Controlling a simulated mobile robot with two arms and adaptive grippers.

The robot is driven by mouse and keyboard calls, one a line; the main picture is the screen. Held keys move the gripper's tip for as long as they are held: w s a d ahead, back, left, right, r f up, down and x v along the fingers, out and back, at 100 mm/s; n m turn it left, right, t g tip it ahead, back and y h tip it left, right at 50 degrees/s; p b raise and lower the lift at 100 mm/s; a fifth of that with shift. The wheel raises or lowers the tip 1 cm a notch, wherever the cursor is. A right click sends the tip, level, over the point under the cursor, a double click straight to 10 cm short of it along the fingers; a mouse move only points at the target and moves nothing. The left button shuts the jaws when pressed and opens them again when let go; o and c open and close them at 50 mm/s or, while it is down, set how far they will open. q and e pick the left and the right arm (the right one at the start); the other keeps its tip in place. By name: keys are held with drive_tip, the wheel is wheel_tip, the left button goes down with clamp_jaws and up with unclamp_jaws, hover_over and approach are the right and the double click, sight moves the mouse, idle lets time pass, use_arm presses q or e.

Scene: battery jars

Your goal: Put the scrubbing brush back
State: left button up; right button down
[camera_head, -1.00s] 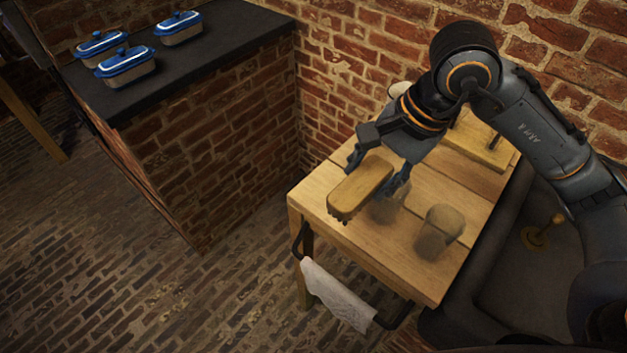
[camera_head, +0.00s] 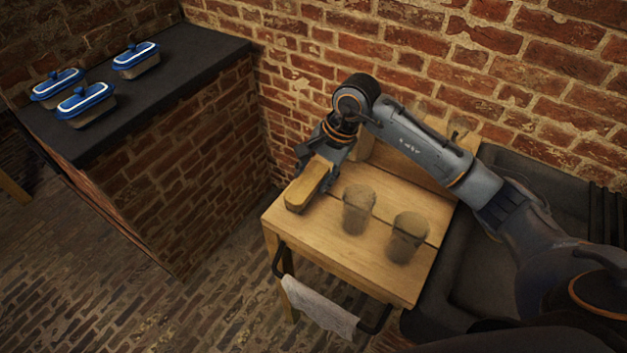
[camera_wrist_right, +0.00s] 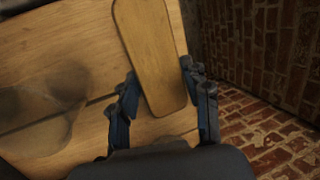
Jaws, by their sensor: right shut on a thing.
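The scrubbing brush (camera_head: 306,188) has a long wooden back and is at the left end of the wooden table (camera_head: 340,265). My right gripper (camera_head: 321,172) is shut on it, with a finger on each side. In the right wrist view, the brush (camera_wrist_right: 150,50) lies between the two blue fingers of my right gripper (camera_wrist_right: 163,98). Its bristles are hidden, and I cannot tell whether it touches the tabletop. My left gripper is not in view.
Two smoky glass jars (camera_head: 358,210) (camera_head: 408,238) stand on the table, right of the brush. A white towel (camera_head: 320,308) hangs on the front rail. A dark sink (camera_head: 470,250) is at right. Blue-lidded dishes (camera_head: 86,104) sit on the dark counter (camera_head: 165,95).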

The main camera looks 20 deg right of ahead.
sight(313, 185)
wheel_tip(313, 185, down, 2)
drive_tip(key=shift+w+f+p, duration=0.1)
drive_tip(key=shift+f+p, duration=0.05)
drive_tip(key=shift+p, duration=0.5)
drive_tip(key=shift+f, duration=0.5)
drive_tip(key=shift+f, duration=0.1)
drive_tip(key=c, duration=0.6)
unclamp_jaws()
